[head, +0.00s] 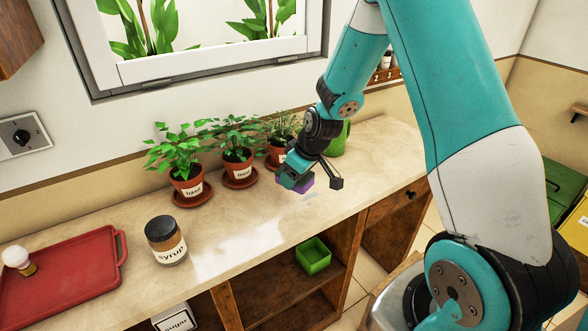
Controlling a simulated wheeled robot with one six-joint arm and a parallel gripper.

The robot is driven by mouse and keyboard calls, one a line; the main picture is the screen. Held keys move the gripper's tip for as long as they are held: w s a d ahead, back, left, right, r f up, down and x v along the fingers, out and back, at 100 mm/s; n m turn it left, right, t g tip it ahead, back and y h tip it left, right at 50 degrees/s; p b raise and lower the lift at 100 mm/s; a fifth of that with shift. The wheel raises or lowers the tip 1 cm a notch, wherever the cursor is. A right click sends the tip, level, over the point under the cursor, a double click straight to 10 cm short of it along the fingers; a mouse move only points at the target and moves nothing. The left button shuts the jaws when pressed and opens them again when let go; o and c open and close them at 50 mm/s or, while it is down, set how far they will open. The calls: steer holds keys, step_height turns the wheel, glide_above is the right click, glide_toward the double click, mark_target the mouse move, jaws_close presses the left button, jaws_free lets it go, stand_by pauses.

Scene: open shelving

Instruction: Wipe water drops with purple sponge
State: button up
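The purple sponge (307,184) shows at the end of my gripper (298,179), just above or touching the pale countertop (262,222). My gripper is shut on the sponge and hides much of it. Faint bluish, shiny marks that look like water drops (311,197) lie on the counter just in front of the sponge. Whether the sponge touches the counter or more drops lie under it, I cannot tell.
Potted herbs (187,178) on saucers line the wall behind my gripper, with a green jug (341,140) close behind it. A syrup jar (166,241) and red tray (62,277) stand to the left. A green box (313,255) sits on the shelf below.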

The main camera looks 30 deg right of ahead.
mark_target(292, 203)
steer(key=shift+f+b, duration=2.25)
steer(key=shift+f, duration=0.85)
steer(key=shift+f+b, duration=0.6)
steer(key=shift+f, duration=0.35)
steer(key=shift+d+r, duration=0.4)
steer(key=shift+d, duration=0.4)
steer(key=shift+d+f, duration=0.2)
steer(key=shift+d, duration=0.15)
steer(key=shift+d+p, duration=0.35)
steer(key=shift+d, duration=2.45)
steer(key=shift+s+d, duration=0.1)
steer(key=shift+a, duration=0.5)
steer(key=shift+a+f, duration=0.1)
steer(key=shift+a, duration=3.45)
steer(key=shift+a+r+p, duration=0.15)
steer(key=shift+r+p, duration=0.2)
steer(key=shift+r, duration=0.05)
steer(key=shift+r+p, duration=0.3)
steer(key=shift+r, duration=0.65)
steer(key=shift+r+p, duration=0.3)
steer(key=shift+r, duration=0.05)
steer(key=shift+r+p, duration=1.8)
steer(key=shift+r, duration=0.6)
